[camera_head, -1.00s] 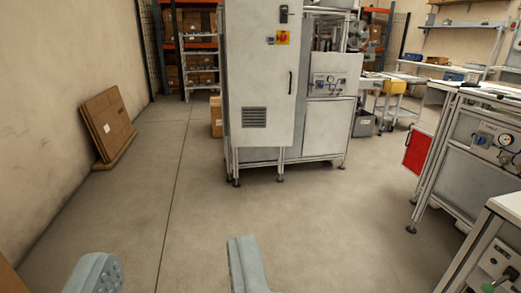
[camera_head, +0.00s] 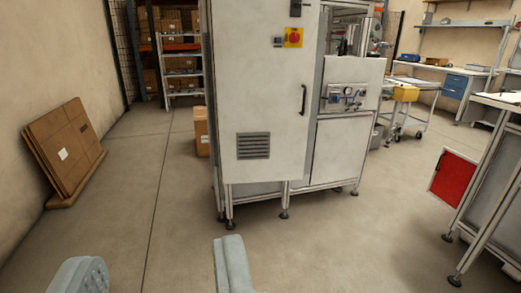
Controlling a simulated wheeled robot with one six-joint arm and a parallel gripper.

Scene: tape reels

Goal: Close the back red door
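A red door (camera_head: 453,178) with a pale frame sticks out from the left side of the workbench (camera_head: 492,190) at the right. It stands open, at an angle to the bench, above the floor. My gripper (camera_head: 155,270) shows at the bottom left, its two light grey fingers wide apart with nothing between them. It is well to the left of the red door and far from it. The door's hinge is too small to make out.
A tall white cabinet (camera_head: 262,90) on legs stands in the middle, with a gauge-panel machine (camera_head: 343,135) joined at its right. Flattened cardboard (camera_head: 66,150) leans on the left wall. Shelves (camera_head: 182,65) and a cart (camera_head: 405,105) stand behind. Bare floor (camera_head: 350,240) lies between cabinet and workbench.

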